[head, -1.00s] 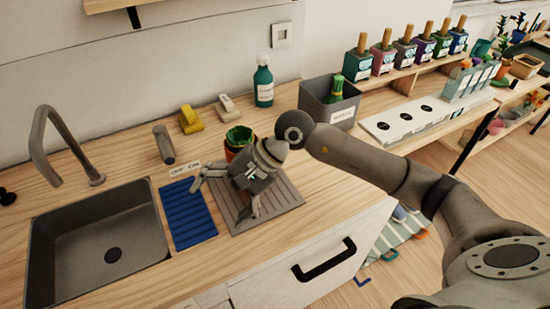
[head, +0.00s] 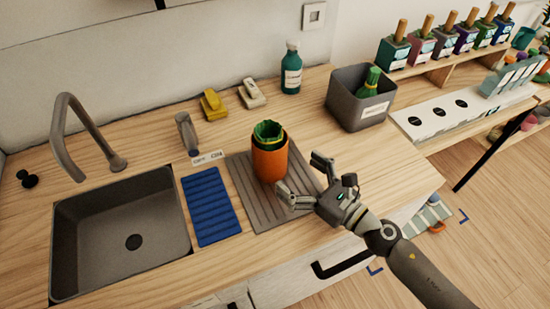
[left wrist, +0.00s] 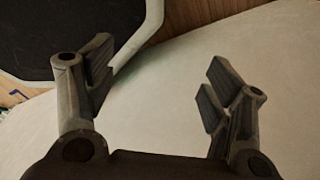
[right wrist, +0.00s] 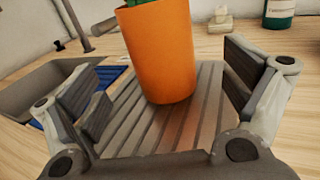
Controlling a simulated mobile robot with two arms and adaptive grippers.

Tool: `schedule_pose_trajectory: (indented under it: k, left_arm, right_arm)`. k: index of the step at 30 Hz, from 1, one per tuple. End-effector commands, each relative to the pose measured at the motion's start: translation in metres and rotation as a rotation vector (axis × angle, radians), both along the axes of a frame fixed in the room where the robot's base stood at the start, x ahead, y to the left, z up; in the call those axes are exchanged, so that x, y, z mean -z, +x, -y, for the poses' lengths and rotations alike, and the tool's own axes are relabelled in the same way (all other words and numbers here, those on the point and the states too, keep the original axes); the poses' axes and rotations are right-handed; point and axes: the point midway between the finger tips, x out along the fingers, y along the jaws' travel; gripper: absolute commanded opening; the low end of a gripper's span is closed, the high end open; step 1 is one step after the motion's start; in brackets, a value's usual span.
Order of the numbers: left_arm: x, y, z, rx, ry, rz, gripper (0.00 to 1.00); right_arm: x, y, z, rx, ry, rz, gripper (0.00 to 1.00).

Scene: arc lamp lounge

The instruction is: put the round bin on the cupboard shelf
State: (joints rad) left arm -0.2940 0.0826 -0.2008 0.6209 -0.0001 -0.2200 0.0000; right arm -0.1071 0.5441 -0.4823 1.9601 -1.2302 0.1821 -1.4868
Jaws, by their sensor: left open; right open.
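An orange round bin (head: 269,162) with a dark green inside stands upright on the grey ribbed mat (head: 246,196) on the counter. My right gripper (head: 302,177) is open at the near right of the bin, fingers pointing towards it. In the right wrist view, the orange bin (right wrist: 160,50) stands ahead between the spread fingers (right wrist: 170,95), with nothing gripped. My left gripper (left wrist: 158,75) is open and empty in the left wrist view, over a pale surface; it is not in the head view. I cannot make out the cupboard shelf.
A sink (head: 122,235) with a tap and a blue mat (head: 210,205) lie left of the grey mat. A yellow block (head: 213,104), a teal bottle (head: 291,68) and a dark square box (head: 360,97) stand behind. A drawer handle (head: 343,263) is below the counter's front edge.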

Motion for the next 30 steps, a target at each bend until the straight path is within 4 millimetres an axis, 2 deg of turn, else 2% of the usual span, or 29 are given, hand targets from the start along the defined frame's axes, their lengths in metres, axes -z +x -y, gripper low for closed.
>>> schedule_pose_trajectory:
  k: [2,8,14,24,30]
  left_arm:
    - [-0.009,-0.005,0.000,0.000,-0.001,-0.006,0.76]
    - [-0.015,-0.014,0.002,-0.002,-0.002,-0.019,0.76]
    - [-0.021,-0.010,0.002,-0.002,-0.002,-0.014,0.76]
    - [-0.034,-0.004,0.003,-0.002,-0.003,-0.006,0.76]
    - [-0.034,-0.004,0.003,-0.003,-0.003,-0.005,0.76]
  right_arm:
    - [-0.006,0.010,-0.010,-0.002,0.001,0.003,0.96]
    - [-0.003,0.026,-0.027,-0.003,-0.001,0.003,0.96]
    - [-0.004,0.036,-0.036,-0.005,-0.001,0.003,0.96]
    - [-0.003,0.065,-0.063,-0.005,-0.003,0.003,0.96]
    - [-0.002,0.067,-0.065,-0.005,-0.005,0.002,0.96]
